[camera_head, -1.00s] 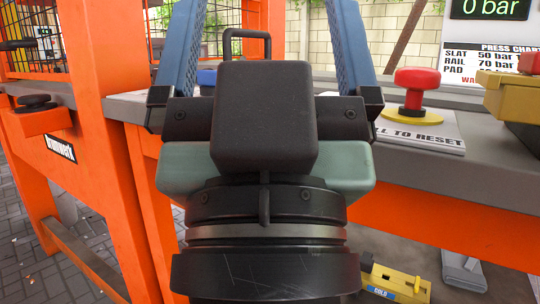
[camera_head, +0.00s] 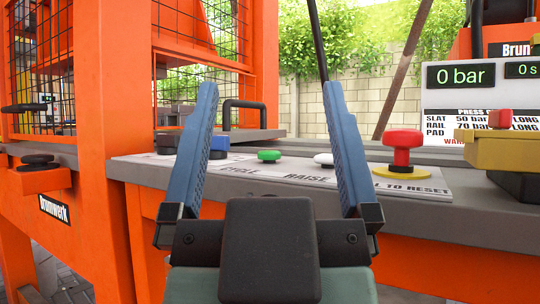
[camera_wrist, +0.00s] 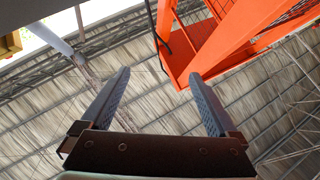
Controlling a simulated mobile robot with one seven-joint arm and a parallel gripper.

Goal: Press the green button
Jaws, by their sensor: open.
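The green button (camera_head: 269,156) is a low round cap on the control shelf, above the word CYCLE. In the head view it shows between the two blue fingers of my gripper (camera_head: 268,98). My gripper is open and empty, its fingers pointing up and spread wide. It appears in front of the shelf, apart from the button. In the wrist view my gripper (camera_wrist: 158,72) is also open with nothing between the fingers, and the button is not seen there.
A white button (camera_head: 323,159) and a red mushroom button (camera_head: 403,148) on a yellow base stand to the right. A blue button (camera_head: 219,146) is to the left. An orange post (camera_head: 103,150) stands at left. A display (camera_head: 460,77) reads 0 bar.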

